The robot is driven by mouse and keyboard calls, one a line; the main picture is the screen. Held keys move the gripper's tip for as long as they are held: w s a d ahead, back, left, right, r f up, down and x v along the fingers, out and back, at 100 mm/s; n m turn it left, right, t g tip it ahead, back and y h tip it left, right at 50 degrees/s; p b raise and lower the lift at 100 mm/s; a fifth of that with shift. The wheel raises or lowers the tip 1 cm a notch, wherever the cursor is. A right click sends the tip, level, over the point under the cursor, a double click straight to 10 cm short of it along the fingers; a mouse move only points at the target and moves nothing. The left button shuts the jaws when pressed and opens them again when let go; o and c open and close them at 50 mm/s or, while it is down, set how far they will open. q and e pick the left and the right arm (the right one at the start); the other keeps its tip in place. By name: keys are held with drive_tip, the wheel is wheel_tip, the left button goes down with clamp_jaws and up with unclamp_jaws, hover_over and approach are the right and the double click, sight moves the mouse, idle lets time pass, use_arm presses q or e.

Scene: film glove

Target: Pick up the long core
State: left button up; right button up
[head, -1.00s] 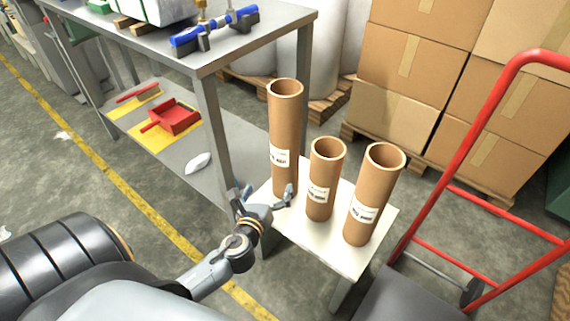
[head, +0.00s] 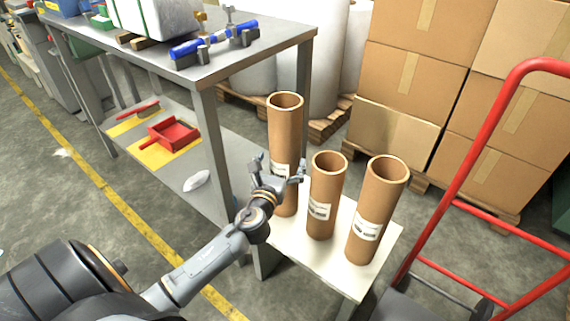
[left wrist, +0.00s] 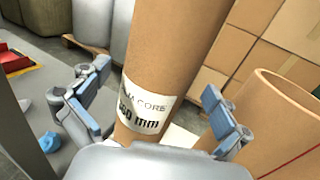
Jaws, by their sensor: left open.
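The long core (head: 285,125) is the tallest of three brown cardboard tubes and stands upright at the left of a small white table (head: 330,268). My left gripper (head: 277,172) is open, with its fingers on either side of the core's lower part, partly hiding its label. In the left wrist view the long core (left wrist: 170,60) stands between the open fingers (left wrist: 155,112), its white label low between them. I cannot tell whether either finger touches it. Two shorter cores (head: 325,195) (head: 378,210) stand to its right. My right gripper is out of view.
A grey metal workbench (head: 215,65) with a lower shelf stands close on the left, its leg near my left arm. A red hand truck (head: 460,180) is at the right. Stacked cardboard boxes (head: 410,70) are behind, with open floor left of the bench.

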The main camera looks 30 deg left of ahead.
use_arm(q)
drive_tip(key=x, duration=0.3)
drive_tip(key=shift+w+a+f, duration=0.1)
drive_tip(key=shift+w+a, duration=0.05)
drive_tip(key=shift+w, duration=0.15)
drive_tip(key=c, duration=1.1)
drive_tip(key=shift+c, duration=0.8)
